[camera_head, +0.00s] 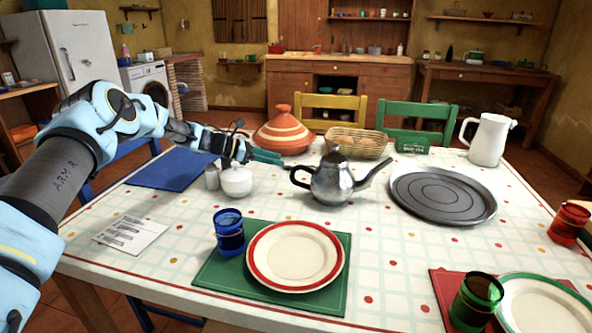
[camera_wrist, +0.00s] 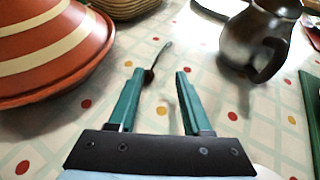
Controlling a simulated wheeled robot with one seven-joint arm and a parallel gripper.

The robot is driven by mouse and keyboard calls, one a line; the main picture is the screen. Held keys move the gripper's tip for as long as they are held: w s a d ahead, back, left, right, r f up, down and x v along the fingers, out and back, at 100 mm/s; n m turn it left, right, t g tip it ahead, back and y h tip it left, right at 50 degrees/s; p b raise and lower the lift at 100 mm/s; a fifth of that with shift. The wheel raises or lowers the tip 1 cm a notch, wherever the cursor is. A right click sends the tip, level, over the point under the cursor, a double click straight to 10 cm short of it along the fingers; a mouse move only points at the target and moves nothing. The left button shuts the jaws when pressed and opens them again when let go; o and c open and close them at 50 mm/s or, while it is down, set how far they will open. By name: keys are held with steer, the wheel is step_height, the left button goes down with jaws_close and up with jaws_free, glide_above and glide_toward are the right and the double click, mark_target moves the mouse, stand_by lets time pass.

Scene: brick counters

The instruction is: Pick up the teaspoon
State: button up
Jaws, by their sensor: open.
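The teaspoon (camera_wrist: 157,61) is small and dark and lies on the patterned tablecloth in the wrist view. Its bowl end is nearest me, between and just beyond my fingertips, and its thin handle points away and slightly right. My gripper (camera_wrist: 158,75) has two teal fingers spread apart with nothing held between them. In the head view my gripper (camera_head: 266,157) reaches in from the left, low over the table beside the tagine. I cannot make out the teaspoon in the head view. The height of the fingers above the cloth is hard to tell.
A striped tagine (camera_wrist: 45,50) stands close left of the fingers, and a metal teapot (camera_wrist: 257,38) stands to the right. A basket (camera_head: 357,143) is behind. A white sugar bowl (camera_head: 236,180) sits below my gripper in the head view. A round tray (camera_head: 443,212) lies right.

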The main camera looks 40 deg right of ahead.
mark_target(299, 171)
steer(key=p+x, duration=0.2)
steer(key=x, duration=0.7)
steer(key=shift+a, duration=0.1)
jaws_close()
stand_by(0.5)
